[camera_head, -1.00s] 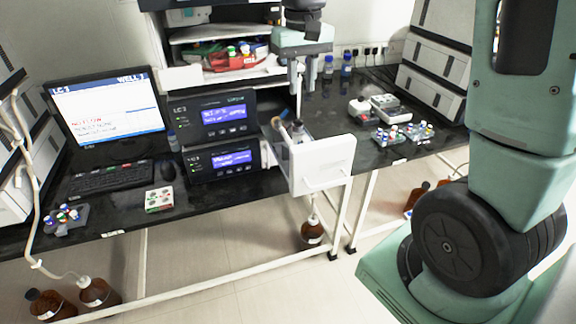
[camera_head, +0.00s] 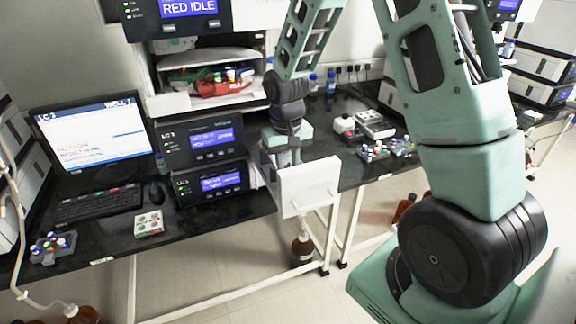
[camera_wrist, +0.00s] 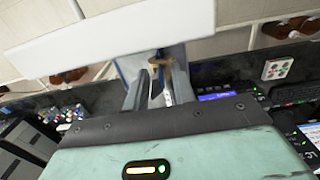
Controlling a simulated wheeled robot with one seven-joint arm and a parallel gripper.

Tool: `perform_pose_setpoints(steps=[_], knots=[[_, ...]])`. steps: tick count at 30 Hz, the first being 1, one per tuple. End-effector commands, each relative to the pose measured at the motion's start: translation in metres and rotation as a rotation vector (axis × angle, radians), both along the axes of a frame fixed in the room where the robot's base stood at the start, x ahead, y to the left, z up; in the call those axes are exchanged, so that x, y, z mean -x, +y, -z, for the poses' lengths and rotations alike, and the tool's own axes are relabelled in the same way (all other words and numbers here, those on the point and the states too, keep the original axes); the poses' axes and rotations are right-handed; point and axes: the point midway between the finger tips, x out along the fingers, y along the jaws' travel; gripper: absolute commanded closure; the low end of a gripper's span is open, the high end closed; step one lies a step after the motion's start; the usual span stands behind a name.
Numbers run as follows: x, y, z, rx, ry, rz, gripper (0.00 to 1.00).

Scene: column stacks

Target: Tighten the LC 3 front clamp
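A drawer with a white front panel (camera_head: 308,188) stands pulled out beside the two stacked dark units with blue displays. My gripper (camera_head: 287,158) is lowered into this drawer, behind the panel. In the wrist view, my gripper (camera_wrist: 160,82) has its two grey fingers apart. A small tan clamp-like piece (camera_wrist: 157,65) shows between them, in front of the white panel (camera_wrist: 110,38). I cannot tell whether the fingers touch it. The inside of the drawer is mostly hidden in the head view.
A monitor (camera_head: 92,132), a keyboard (camera_head: 97,205) and a small pad with coloured buttons (camera_head: 148,223) are to the left. Vial racks (camera_head: 376,151) stand on the right bench. A shelf with a red item (camera_head: 218,86) is above. A brown bottle (camera_head: 302,249) stands under the drawer.

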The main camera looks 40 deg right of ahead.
Motion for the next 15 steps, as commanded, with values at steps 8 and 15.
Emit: perform_pose_setpoints(steps=[8,15], knots=[[0.0,0.0,0.016,0.0,0.0,0.0,0.74],[0.0,0.0,0.016,0.0,-0.001,0.0,0.8]])
